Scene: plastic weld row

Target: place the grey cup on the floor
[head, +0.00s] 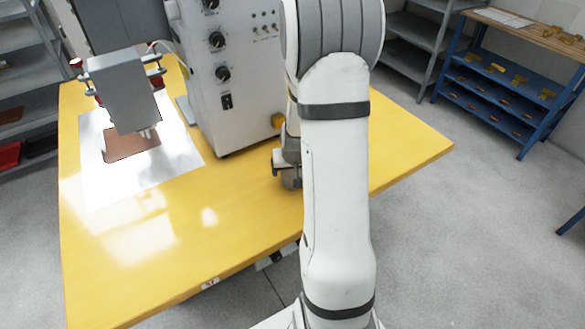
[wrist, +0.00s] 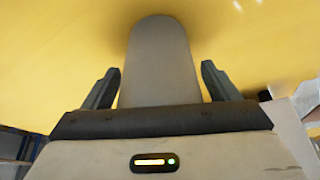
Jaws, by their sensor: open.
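A smooth grey rounded thing, which I take to be the grey cup (wrist: 161,48), stands out against the yellow table top in the wrist view. It lies between the two dark fingers of my gripper (wrist: 160,68). My gripper is open, with a gap visible on each side of the cup. In the head view my arm covers most of this spot, and only a small grey part of the hand area shows at its left edge, so I cannot tell the cup apart there. The grey concrete floor (head: 425,240) is visible to the right of the table.
The yellow table (head: 240,225) carries a white control cabinet (head: 235,100) close to my arm and a grey press head (head: 125,90) over a bright plate. A blue shelf rack (head: 500,95) stands at the back right. The floor between table and rack is clear.

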